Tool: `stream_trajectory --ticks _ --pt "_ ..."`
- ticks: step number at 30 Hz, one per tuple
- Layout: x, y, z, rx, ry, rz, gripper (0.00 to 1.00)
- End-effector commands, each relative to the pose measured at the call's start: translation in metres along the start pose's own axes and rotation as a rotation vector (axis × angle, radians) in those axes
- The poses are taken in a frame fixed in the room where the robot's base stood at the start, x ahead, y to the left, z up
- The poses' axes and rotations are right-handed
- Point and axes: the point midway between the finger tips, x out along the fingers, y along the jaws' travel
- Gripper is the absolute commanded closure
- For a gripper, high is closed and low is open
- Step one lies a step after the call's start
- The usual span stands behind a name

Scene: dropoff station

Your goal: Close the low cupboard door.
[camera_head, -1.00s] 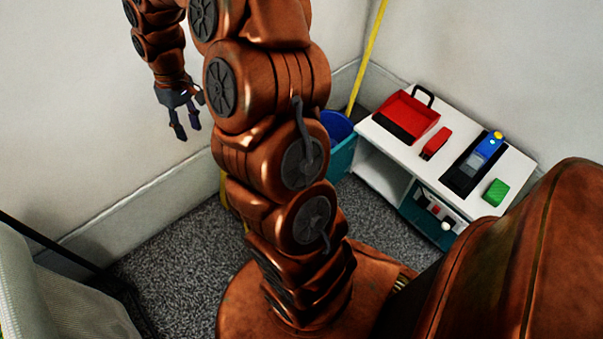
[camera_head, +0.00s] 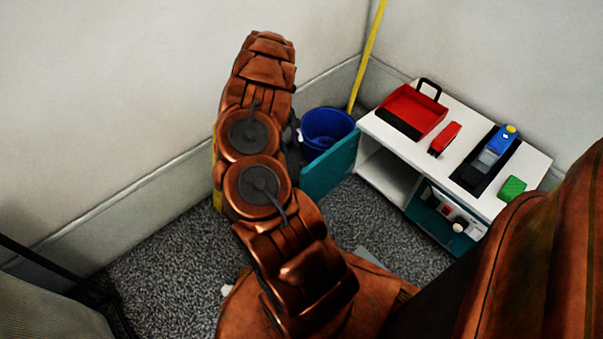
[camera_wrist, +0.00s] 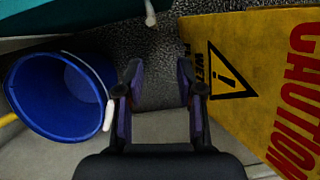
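The low cupboard (camera_head: 370,185) is white with an open compartment on its left side. Its teal door (camera_head: 332,166) stands wide open, swung out to the left beside the blue bucket. In the wrist view a teal panel, apparently the door (camera_wrist: 60,14), crosses the top left, with a white knob (camera_wrist: 150,14) at its right end. My gripper (camera_wrist: 160,78) is open with nothing between its fingers. In the wrist view it is below the knob and apart from it. In the head view my arm hides the gripper.
A blue bucket (camera_head: 327,128) stands behind the door, close to my gripper's left in the wrist view. A yellow caution sign (camera_wrist: 265,75) is on the gripper's right. The cupboard's teal drawer (camera_head: 437,225) is partly out. Red, blue and green items lie on top.

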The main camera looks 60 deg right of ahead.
Motion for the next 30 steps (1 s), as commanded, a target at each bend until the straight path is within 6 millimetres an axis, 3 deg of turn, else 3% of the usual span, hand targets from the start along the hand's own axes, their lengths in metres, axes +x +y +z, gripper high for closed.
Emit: stream_trajectory --ticks 1,4,8,14,30 --pt "0.018 0.006 0.004 0.018 -0.027 -0.005 0.63" --pt "0.034 0.013 0.013 0.041 -0.06 -0.015 0.63" --pt "0.028 0.011 0.012 0.037 -0.054 -0.015 0.63" --pt "0.037 0.011 0.012 0.036 -0.054 -0.015 0.63" --pt "0.104 0.01 0.015 0.034 -0.054 -0.015 0.63"
